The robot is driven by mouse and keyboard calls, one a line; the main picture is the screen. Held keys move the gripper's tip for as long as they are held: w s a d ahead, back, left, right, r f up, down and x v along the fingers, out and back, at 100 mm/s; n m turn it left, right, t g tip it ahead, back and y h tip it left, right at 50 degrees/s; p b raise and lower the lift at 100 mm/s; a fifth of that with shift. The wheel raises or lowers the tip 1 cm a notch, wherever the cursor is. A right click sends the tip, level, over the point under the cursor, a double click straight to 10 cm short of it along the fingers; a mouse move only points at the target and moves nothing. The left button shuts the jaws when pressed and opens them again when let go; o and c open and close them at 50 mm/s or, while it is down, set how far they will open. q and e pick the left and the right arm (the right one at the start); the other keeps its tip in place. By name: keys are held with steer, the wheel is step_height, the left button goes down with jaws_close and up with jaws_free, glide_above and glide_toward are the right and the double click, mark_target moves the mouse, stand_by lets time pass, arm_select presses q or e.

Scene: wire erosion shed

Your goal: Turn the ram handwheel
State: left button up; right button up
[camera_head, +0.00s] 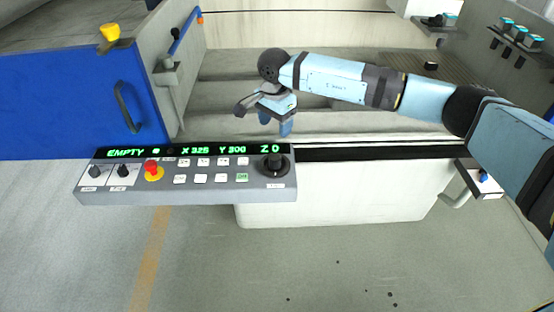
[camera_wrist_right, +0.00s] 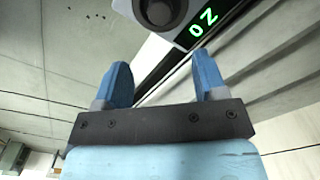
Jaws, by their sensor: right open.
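The ram handwheel appears to be the round dark knob (camera_head: 274,165) at the right end of the grey control panel (camera_head: 210,192), just below the green "Z 0" readout. In the right wrist view the knob (camera_wrist_right: 160,12) shows at the top edge, partly cut off. My right gripper (camera_head: 275,123) is open and empty, with its blue fingers pointing down just behind the knob and apart from it. In the right wrist view its two fingertips (camera_wrist_right: 162,66) stand wide apart, with the knob beyond them. My left gripper is not in view.
The panel also bears a red stop button (camera_head: 152,169), several small buttons and two dark knobs at its left. A blue cabinet door (camera_head: 80,100) stands at the left. The machine's pale trough wall (camera_head: 340,190) runs to the right. The floor in front is clear.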

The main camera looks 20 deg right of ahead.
mark_target(275, 157)
step_height(275, 157, down, 13)
steer(key=shift+a+p, duration=0.1)
steer(key=shift+p, duration=0.3)
steer(key=c, duration=0.9)
